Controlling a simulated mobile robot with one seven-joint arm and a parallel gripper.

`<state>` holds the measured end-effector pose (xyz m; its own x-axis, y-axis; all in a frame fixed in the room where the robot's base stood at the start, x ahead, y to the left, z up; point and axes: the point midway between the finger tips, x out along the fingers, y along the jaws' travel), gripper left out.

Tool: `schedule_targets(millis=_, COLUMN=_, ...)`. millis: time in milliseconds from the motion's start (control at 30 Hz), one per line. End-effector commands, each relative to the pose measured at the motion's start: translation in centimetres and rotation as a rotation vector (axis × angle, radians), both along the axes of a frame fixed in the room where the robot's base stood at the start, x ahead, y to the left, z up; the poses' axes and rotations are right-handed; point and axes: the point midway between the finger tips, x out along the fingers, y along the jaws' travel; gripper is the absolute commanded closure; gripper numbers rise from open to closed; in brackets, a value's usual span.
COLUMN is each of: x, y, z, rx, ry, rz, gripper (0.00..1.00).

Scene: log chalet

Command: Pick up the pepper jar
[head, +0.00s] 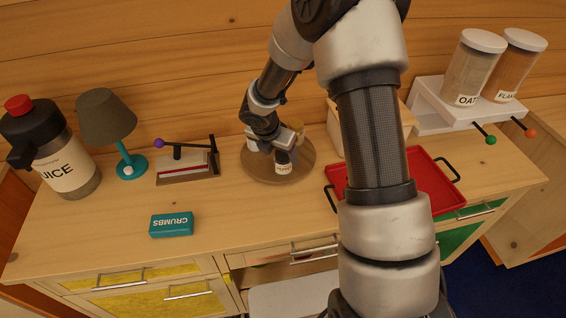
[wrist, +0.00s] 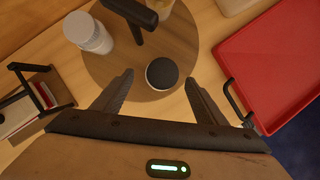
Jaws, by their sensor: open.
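The pepper jar (head: 283,166), with a dark lid and a pale label only partly readable, stands on a round wooden turntable (head: 250,171). In the wrist view its dark lid (wrist: 162,73) shows from above. My gripper (wrist: 159,80) is open, with one fingertip on each side of the jar and a gap visible on both sides. In the head view my gripper (head: 277,143) is over the turntable and hides part of the jar's top. I cannot tell how far the fingertips are above or beside it.
A white-lidded jar (wrist: 88,33) and a yellowish jar (wrist: 160,8) share the turntable, with a dark central handle (wrist: 135,18) close to the pepper jar. A red tray (head: 430,166) lies to the right. A lever device (head: 187,166) and a teal crumbs box (head: 171,224) are left.

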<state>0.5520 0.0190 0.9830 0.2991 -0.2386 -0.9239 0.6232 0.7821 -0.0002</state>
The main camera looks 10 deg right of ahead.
Motion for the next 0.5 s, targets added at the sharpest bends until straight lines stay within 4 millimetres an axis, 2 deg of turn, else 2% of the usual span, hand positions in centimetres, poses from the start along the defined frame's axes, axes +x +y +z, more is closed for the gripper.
schedule_targets(millis=300, x=1.0, y=-1.1, z=-4.0, rx=0.001, ry=0.002, rz=-0.001, gripper=0.34)
schedule_targets(millis=500, x=1.3, y=-1.3, z=-4.8, rx=0.000, ry=0.000, rz=-0.001, gripper=0.34)
